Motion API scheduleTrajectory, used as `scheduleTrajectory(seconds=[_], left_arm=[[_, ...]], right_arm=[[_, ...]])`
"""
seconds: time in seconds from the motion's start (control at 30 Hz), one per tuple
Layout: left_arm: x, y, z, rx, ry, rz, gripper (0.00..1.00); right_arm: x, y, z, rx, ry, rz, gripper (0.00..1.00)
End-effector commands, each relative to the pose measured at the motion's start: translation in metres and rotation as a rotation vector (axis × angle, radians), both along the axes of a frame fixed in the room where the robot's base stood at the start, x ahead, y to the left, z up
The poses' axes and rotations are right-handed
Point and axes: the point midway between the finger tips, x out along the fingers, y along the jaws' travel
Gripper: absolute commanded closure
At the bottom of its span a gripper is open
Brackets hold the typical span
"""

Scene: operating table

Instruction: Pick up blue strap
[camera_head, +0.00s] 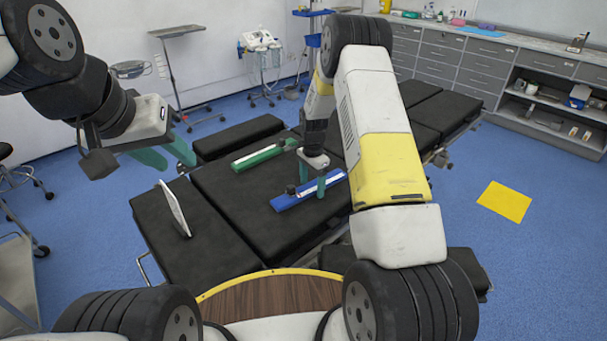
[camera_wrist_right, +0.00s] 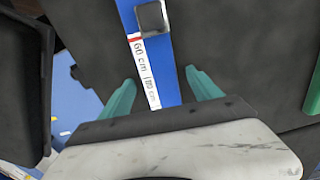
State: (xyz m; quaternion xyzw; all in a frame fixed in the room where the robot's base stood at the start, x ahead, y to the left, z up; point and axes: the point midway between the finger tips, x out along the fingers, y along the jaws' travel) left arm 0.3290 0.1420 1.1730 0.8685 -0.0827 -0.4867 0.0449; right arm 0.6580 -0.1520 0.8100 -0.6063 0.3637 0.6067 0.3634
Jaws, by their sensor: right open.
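The blue strap (camera_head: 298,195) lies on the black operating table (camera_head: 228,194) and has a white label strip along it. My right gripper (camera_head: 312,185) is just above the strap in the head view. In the right wrist view the strap (camera_wrist_right: 162,78) runs between the two open green fingers of my right gripper (camera_wrist_right: 160,85), with a metal buckle (camera_wrist_right: 152,18) further along it. I cannot tell whether the fingers touch the strap. My left gripper (camera_head: 172,155) is raised over the left side, away from the strap, with its green fingers apart and nothing between them.
A green strap (camera_head: 262,156) lies on the table behind the blue one. A white tablet-like panel (camera_head: 174,208) stands tilted at the table's left end. Drawer cabinets (camera_head: 465,66) line the back right. A yellow square (camera_head: 504,201) lies on open blue floor.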

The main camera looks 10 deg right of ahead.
Motion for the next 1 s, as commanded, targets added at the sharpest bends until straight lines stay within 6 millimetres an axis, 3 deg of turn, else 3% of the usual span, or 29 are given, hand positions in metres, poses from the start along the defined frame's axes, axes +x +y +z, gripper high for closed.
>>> scheduleTrajectory(seconds=[0.1, 0.47, 0.77, 1.0], left_arm=[[0.0, 0.0, 0.0, 0.0, 0.0, 0.0, 0.64], [0.0, 0.0, 0.0, 0.0, 0.0, 0.0, 0.64], [0.0, 0.0, 0.0, 0.0, 0.0, 0.0, 0.64], [0.0, 0.0, 0.0, 0.0, 0.0, 0.0, 0.64]], right_arm=[[0.0, 0.0, 0.001, 0.0, -0.001, 0.0, 0.27], [0.0, 0.0, 0.001, 0.0, -0.001, 0.0, 0.98], [0.001, 0.0, 0.003, 0.0, -0.002, 0.0, 1.0], [0.001, 0.0, 0.024, 0.0, -0.004, 0.0, 1.0]])
